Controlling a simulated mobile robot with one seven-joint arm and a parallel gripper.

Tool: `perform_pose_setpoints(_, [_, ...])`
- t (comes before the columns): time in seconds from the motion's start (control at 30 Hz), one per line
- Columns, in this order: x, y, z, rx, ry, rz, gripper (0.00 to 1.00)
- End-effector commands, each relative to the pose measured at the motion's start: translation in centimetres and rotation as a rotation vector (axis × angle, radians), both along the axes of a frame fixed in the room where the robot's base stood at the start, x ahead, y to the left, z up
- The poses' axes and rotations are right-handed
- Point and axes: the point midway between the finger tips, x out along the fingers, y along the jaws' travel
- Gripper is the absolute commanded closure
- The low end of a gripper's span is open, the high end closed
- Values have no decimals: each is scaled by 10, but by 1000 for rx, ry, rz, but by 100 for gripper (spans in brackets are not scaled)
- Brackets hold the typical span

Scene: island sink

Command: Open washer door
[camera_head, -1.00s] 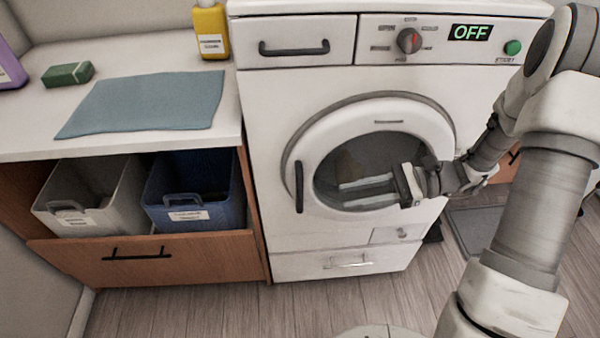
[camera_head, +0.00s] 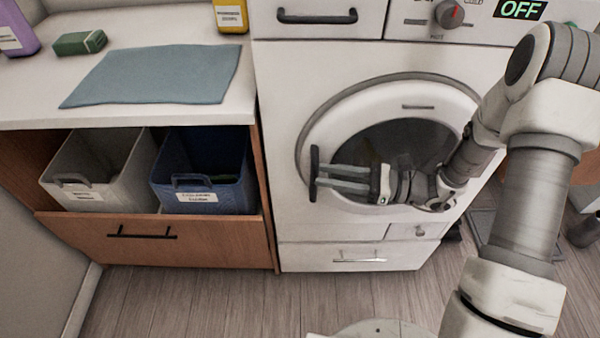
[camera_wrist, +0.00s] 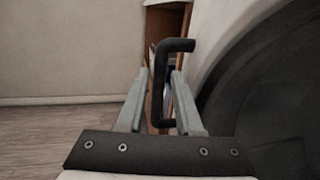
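The washer door (camera_head: 328,140) is a round white ring with dark glass on the front of the white washer (camera_head: 285,90), and it looks shut. Its dark upright handle (camera_head: 314,156) is on the door's left side. My gripper (camera_head: 318,177) reaches across the glass from the right, with its fingertips at the handle. In the wrist view my gripper (camera_wrist: 162,73) is open, with the bar of the handle (camera_wrist: 158,85) showing between the two fingers. I cannot tell whether either finger touches the bar.
Left of the washer is a counter (camera_head: 30,110) with a blue-grey cloth (camera_head: 155,75). Below it, a pulled-out wooden drawer (camera_head: 190,238) holds a grey bin (camera_head: 120,175) and a blue bin (camera_head: 225,195).

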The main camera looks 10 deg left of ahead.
Motion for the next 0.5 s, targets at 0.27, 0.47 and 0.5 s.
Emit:
perform_pose_setpoints(0.27, [-3, 50, -1, -1, 0, 3, 65])
perform_pose_setpoints(0.47, [-3, 65, 0, 0, 1, 1, 65])
perform_pose_setpoints(0.5, [-3, 65, 0, 0, 1, 1, 65])
